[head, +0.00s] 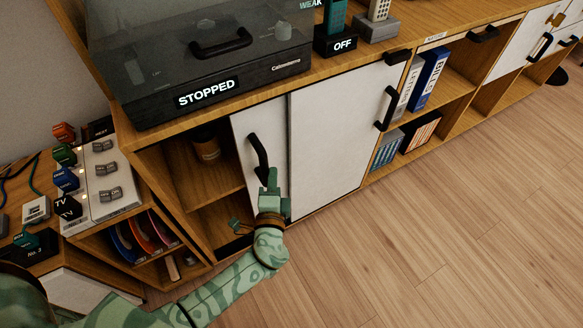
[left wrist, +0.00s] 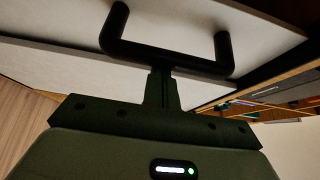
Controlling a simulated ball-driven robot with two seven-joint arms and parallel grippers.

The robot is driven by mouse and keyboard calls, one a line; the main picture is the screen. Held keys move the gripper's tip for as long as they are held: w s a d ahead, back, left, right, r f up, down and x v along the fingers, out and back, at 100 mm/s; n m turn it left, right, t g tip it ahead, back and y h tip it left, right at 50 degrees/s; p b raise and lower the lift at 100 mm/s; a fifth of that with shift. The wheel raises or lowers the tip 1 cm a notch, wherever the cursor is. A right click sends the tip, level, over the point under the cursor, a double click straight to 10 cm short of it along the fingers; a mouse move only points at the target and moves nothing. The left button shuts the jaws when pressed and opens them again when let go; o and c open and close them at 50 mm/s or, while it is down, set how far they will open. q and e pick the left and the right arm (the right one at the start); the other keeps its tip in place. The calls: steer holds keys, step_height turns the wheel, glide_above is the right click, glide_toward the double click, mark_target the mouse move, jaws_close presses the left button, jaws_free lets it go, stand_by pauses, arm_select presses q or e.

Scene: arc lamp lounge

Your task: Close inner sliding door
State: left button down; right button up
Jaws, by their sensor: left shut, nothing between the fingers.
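The inner sliding door (head: 273,125) is a white panel of the wooden cabinet, partly covered on its right by the white outer door (head: 340,130). To its left the cabinet is open. The inner door's black bar handle (head: 254,150) is upright in the head view, and the handle also shows in the left wrist view (left wrist: 165,55). My left gripper (head: 270,180) is shut and empty at the handle's lower end. In the left wrist view the fingertips (left wrist: 161,78) meet or overlap the bar; I cannot tell whether they touch. My right gripper is out of view.
A brown jar (head: 206,148) stands on the shelf inside the opening. A dark case (head: 200,75) labelled STOPPED sits on top. A switch panel (head: 103,175) stands at left. Binders (head: 428,80) fill shelves at right. The wooden floor (head: 450,220) in front is clear.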

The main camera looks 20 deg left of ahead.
arm_select(q)
steer(key=s+a, duration=1.2)
steer(key=s, duration=0.3)
steer(key=shift+s+b, duration=0.15)
steer(key=shift+b, duration=0.2)
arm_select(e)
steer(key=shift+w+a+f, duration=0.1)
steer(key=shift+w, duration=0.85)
arm_select(q)
steer(key=shift+a, duration=0.1)
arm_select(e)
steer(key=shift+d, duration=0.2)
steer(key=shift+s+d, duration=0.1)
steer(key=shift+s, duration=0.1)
